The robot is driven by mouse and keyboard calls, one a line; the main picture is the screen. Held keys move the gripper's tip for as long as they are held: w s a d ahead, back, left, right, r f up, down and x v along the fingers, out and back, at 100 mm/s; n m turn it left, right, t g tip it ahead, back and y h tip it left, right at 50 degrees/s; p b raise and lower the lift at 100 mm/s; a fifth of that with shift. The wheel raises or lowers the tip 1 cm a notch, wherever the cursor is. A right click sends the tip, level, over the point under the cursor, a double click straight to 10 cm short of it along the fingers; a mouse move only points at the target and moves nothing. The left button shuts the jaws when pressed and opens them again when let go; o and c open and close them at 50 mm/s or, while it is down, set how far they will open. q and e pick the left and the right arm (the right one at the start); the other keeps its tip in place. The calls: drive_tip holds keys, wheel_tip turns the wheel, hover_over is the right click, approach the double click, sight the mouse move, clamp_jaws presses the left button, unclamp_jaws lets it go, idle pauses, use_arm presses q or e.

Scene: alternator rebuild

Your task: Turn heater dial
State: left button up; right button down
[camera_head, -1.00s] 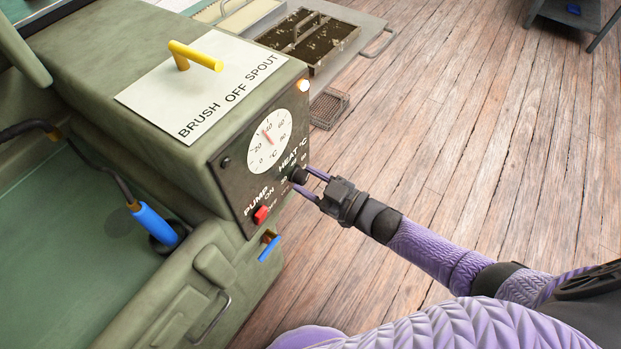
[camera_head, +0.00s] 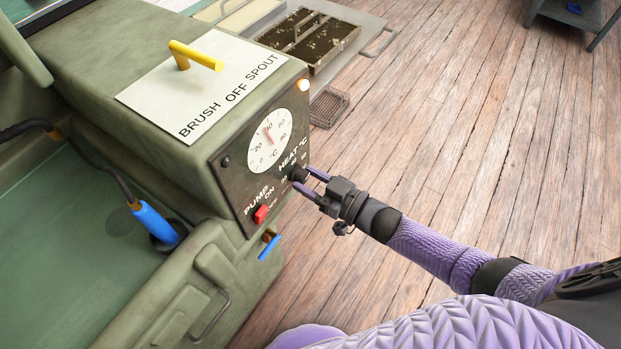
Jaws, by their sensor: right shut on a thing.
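The heater dial (camera_head: 297,174) is a small dark knob below the "HEAT °C" lettering on the black control panel (camera_head: 232,182) of a green machine. My right gripper (camera_head: 305,181) comes in from the right, its two purple fingers shut on the knob. The fingers hide part of the knob and its scale, so its exact setting cannot be read. A round white temperature gauge (camera_head: 270,141) with a red needle sits above the dial. My left gripper is not in view.
A red pump switch (camera_head: 261,214) sits left of the dial, and a blue-handled valve (camera_head: 269,247) sticks out below. A white plate with a yellow handle (camera_head: 196,55) lies on top. Trays of dark material (camera_head: 310,40) stand behind.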

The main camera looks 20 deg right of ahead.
drive_tip(key=shift+c, duration=1.1)
unclamp_jaws()
drive_tip(key=shift+s+d, duration=0.1)
use_arm(q)
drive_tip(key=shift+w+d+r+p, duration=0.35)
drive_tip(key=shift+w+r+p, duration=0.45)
drive_tip(key=shift+p, duration=0.1)
use_arm(e)
drive_tip(key=v, duration=0.9)
drive_tip(key=shift+s+d, duration=0.2)
drive_tip(key=shift+s, duration=0.05)
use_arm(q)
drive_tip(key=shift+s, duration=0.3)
